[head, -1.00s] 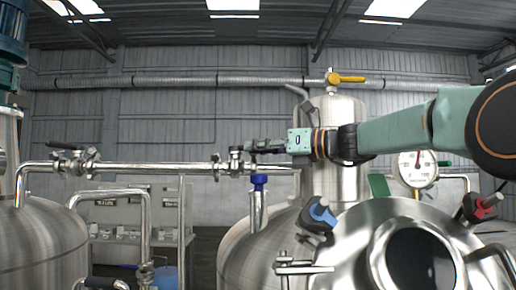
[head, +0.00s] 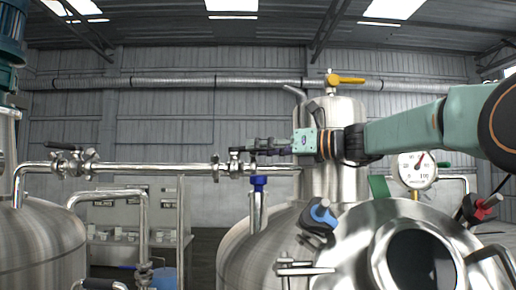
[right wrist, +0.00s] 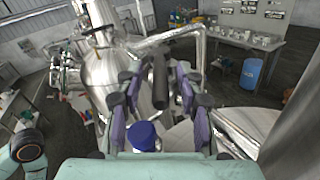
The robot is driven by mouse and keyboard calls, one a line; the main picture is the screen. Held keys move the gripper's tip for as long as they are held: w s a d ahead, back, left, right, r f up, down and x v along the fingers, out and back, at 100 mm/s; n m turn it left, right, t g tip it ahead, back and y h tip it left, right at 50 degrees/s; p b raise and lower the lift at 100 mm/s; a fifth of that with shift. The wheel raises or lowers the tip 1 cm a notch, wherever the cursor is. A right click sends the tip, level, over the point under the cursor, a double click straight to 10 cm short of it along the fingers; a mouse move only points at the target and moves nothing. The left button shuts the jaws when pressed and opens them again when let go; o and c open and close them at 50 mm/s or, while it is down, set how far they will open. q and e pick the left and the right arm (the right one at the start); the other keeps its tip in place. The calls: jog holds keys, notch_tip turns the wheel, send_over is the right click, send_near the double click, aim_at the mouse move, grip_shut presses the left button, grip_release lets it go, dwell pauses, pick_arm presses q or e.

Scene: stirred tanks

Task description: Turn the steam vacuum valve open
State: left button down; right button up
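A valve with a black lever handle sits on the horizontal steel pipe in the head view (head: 235,165). I cannot read any label saying it is the steam vacuum valve. My right gripper (head: 268,147) reaches in from the right, level with this valve, just above the pipe. In the right wrist view, the black handle (right wrist: 158,82) lies between the spread fingers of my right gripper (right wrist: 158,108). The fingers look apart from it; contact is not clear. My left gripper is not in view.
A blue cap (head: 259,181) stands on a pipe just below the gripper. Yellow (head: 347,79), blue (head: 322,214) and red (head: 488,202) valve handles are nearby. A pressure gauge (head: 417,169) stands at the right. A steel tank (head: 345,120) rises behind the arm.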

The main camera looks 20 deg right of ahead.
jog(key=v, duration=1.1)
jog(key=shift+r, duration=0.15)
